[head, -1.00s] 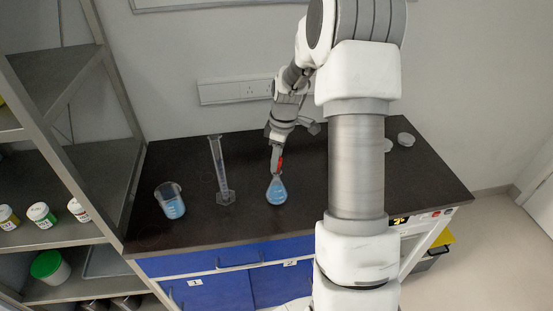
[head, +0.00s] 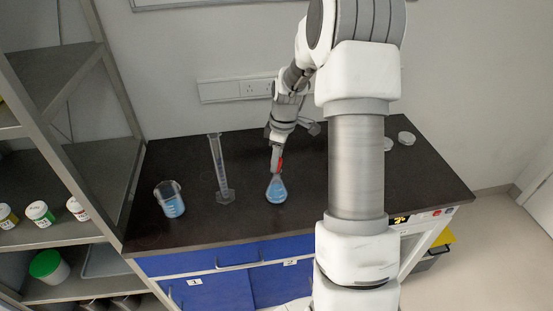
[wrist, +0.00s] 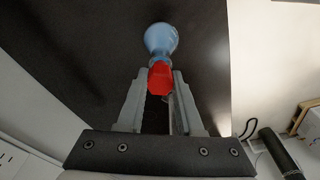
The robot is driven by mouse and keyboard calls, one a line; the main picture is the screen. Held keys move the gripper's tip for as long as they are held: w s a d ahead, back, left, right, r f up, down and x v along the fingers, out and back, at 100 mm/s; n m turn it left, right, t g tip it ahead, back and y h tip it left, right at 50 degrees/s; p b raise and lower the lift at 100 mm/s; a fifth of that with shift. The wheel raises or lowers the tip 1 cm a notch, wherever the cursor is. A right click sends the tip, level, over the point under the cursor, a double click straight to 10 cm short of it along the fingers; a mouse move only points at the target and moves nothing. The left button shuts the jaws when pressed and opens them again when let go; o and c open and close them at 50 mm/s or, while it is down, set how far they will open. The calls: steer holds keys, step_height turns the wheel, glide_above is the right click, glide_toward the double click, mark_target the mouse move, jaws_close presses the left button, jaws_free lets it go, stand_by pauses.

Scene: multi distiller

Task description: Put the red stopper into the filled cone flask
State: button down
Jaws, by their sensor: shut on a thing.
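The cone flask (head: 276,191) holds blue liquid and stands upright on the dark bench. It also shows in the wrist view (wrist: 161,39), just beyond the fingertips. The red stopper (wrist: 160,78) is between my gripper's fingers, with its far end at the flask's mouth. In the head view the stopper (head: 280,164) is a small red patch at the top of the flask neck. I cannot tell how deep it sits in the neck. My gripper (wrist: 159,75) is shut on the stopper, directly above the flask.
A beaker of blue liquid (head: 170,200) and a tall measuring cylinder (head: 218,170) stand left of the flask. Small clear dishes (head: 406,138) lie at the back right. A metal shelf (head: 98,165) with jars borders the bench on the left. The bench front is clear.

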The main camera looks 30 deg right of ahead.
steer(key=shift+f+b, duration=0.4)
steer(key=shift+f, duration=0.15)
steer(key=shift+c, duration=2.4)
jaws_free()
step_height(320, 180, up, 17)
steer(key=s+d, duration=0.1)
steer(key=shift+s+d+r, duration=0.2)
steer(key=shift+d, duration=0.05)
